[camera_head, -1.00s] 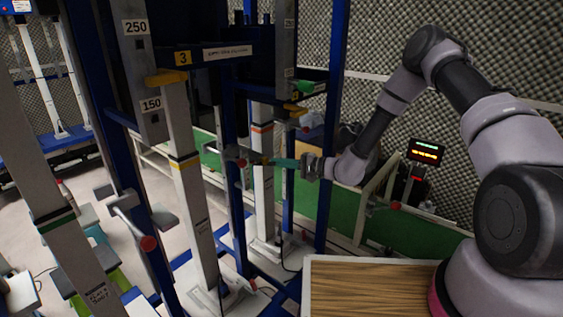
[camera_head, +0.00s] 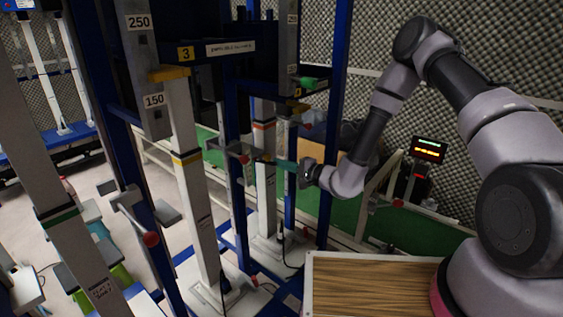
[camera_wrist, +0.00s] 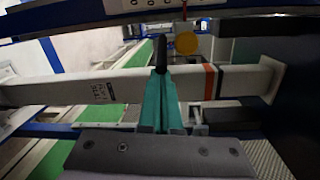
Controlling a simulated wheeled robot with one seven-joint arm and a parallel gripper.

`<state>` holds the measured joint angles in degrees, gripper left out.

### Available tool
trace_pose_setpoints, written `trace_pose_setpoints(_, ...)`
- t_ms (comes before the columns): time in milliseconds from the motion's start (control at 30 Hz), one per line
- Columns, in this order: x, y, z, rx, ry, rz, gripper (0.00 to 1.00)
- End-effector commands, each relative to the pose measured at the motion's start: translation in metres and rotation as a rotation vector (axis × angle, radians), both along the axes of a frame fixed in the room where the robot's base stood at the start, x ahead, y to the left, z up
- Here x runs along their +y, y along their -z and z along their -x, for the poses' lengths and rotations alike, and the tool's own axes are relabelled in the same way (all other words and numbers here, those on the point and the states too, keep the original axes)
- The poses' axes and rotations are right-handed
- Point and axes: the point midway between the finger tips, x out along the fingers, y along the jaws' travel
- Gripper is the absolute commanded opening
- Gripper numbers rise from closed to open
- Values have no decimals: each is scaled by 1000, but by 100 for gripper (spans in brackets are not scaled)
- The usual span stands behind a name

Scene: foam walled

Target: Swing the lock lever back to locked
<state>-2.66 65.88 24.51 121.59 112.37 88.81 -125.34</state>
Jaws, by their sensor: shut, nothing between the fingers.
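My gripper (camera_head: 273,161) reaches into the blue frame from the right. Its teal fingers are shut together with nothing between them, and they show large in the wrist view (camera_wrist: 161,72). A grey lever with a red knob (camera_head: 244,160) is just left of the fingertips in the head view. I cannot tell whether they touch. Another grey lever with a red knob (camera_head: 150,239) sits on the nearer blue post. A white column with an orange-red band (camera_head: 263,126) stands behind the fingers. It crosses the wrist view (camera_wrist: 60,92) below a yellow disc (camera_wrist: 186,43).
A nearer white column (camera_head: 188,190) and blue posts (camera_head: 333,120) crowd the space around my arm. A wooden-topped table (camera_head: 370,285) is at the front.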

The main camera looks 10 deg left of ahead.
Motion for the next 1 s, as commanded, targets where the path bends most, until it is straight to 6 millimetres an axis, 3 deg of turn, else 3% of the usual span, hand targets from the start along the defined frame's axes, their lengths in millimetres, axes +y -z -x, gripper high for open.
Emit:
trace_pose_setpoints(400, 5, 0, 22, -3, -3, 1, 0)
trace_pose_setpoints(1000, 10, 0, 32, 0, -10, 0, 0)
